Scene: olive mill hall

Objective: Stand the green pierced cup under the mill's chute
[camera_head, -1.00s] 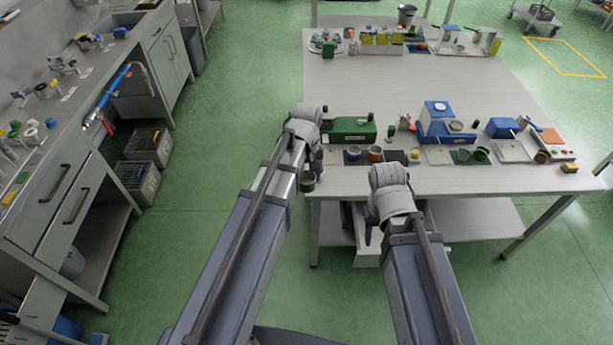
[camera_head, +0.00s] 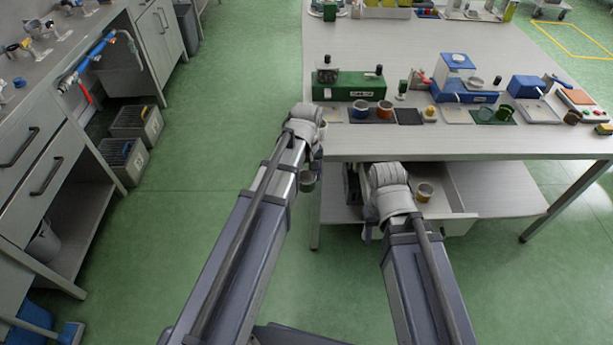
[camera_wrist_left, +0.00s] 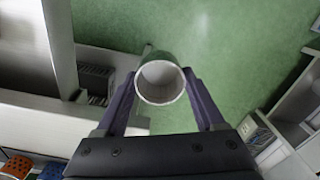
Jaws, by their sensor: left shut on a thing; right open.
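My left gripper (camera_head: 309,165) is shut on a small cup (camera_head: 308,181) in front of the table's left corner, over the floor. In the left wrist view the held cup (camera_wrist_left: 161,84) shows a pale round mouth and a dull greenish outside; its holes cannot be made out. A blue mill-like machine (camera_head: 457,88) stands on the table with a pale dish. A long green machine (camera_head: 350,87) stands left of it. Which has the chute, I cannot tell. Another green cup (camera_head: 503,112) sits on a dark green mat. My right gripper (camera_head: 372,228) is open, low before the table.
An open drawer (camera_head: 458,222) below the top holds a cup (camera_head: 424,191). Crates (camera_head: 136,124) stand by the left counter. The floor between is clear.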

